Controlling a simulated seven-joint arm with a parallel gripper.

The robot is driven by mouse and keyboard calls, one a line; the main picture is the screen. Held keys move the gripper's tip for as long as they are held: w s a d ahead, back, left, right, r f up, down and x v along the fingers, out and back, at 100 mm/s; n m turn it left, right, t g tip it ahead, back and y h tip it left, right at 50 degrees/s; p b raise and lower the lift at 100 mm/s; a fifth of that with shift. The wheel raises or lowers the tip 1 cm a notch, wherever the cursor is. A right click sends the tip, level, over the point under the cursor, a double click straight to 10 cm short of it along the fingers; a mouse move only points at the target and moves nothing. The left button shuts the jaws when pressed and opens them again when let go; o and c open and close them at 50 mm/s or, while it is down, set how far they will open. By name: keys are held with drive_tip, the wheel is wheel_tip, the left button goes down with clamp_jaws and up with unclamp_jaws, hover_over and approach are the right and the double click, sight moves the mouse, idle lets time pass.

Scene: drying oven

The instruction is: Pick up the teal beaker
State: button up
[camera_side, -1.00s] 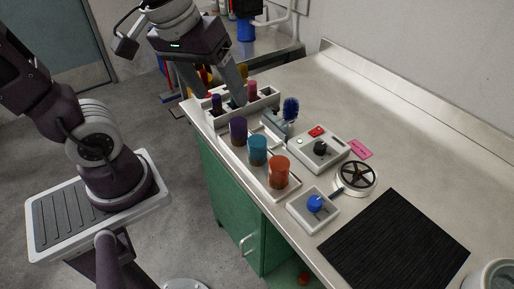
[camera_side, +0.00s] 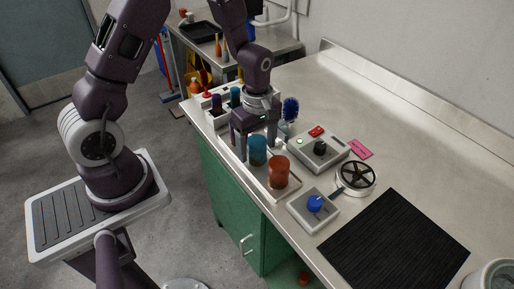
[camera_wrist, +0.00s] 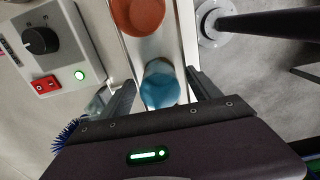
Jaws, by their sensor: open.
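The teal beaker (camera_side: 257,150) stands upright in the white tray (camera_side: 264,187), between the gripper and the orange-red beaker (camera_side: 279,171). My gripper (camera_side: 258,148) points down over the teal beaker and is open. In the wrist view the teal beaker (camera_wrist: 160,88) lies between the two spread fingers, with a gap seen on the left side; I cannot tell whether the right finger touches it. The orange-red beaker (camera_wrist: 138,12) shows just beyond it. The purple beaker is hidden behind my gripper in the side view.
A blue brush (camera_side: 291,108) and a control box (camera_side: 318,152) with a black knob sit to the right. The right rear bench is clear.

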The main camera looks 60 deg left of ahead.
sight(259, 138)
drive_tip(key=c, duration=1.4)
drive_tip(key=r, duration=0.6)
drive_tip(key=w+r, duration=0.1)
drive_tip(key=r, duration=0.3)
drive_tip(key=shift+a, duration=0.1)
drive_tip(key=w+a+r, duration=0.1)
drive_tip(key=w, duration=0.4)
drive_tip(key=w+a+r, duration=0.1)
drive_tip(key=w+a, duration=0.1)
drive_tip(key=w, duration=0.3)
drive_tip(key=w+a+r, duration=0.2)
drive_tip(key=w, duration=0.2)
drive_tip(key=shift+w+a, duration=0.1)
drive_tip(key=shift+w, duration=0.3)
drive_tip(key=shift+f, duration=1.45)
